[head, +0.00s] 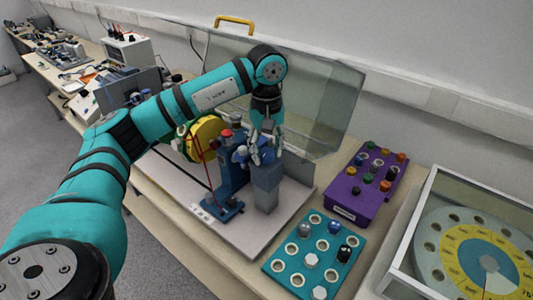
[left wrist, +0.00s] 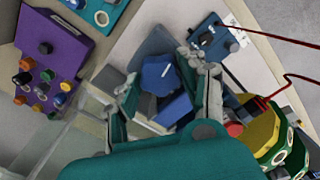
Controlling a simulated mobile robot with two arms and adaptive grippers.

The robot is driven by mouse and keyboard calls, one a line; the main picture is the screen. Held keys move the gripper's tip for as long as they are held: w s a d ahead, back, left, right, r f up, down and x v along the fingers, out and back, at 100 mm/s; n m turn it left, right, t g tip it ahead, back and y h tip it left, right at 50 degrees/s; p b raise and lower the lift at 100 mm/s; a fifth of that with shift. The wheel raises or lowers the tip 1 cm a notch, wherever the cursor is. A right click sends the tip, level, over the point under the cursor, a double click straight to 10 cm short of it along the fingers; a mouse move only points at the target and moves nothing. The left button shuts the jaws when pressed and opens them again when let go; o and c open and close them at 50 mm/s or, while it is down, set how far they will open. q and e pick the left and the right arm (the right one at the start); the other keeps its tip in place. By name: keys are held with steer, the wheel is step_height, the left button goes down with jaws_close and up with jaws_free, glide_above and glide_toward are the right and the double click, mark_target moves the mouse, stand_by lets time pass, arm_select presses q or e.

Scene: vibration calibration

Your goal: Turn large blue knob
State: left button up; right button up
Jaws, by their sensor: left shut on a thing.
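The large blue knob (left wrist: 158,77) shows between the fingers of my left gripper (left wrist: 168,92) in the left wrist view. It is lobed, with a pale mark on its face. The gripper is shut on it. In the head view my left gripper (head: 262,143) reaches down from above onto the knob, at the top of a grey block (head: 266,188). The fingers hide much of the knob there. My right gripper is not in view.
A blue stand (head: 228,180) and a yellow wheel (head: 203,138) are close left of the gripper. A clear cover (head: 335,100) stands behind. A purple box (head: 350,197), a teal panel (head: 284,262) and a glass-topped dial case (head: 404,262) are to the right.

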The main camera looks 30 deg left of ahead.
arm_select(q)
steer(key=shift+w+r+m+b, duration=0.1)
steer(key=shift+m+b, duration=0.25)
steer(key=shift+m, duration=0.75)
steer(key=o, duration=1.2)
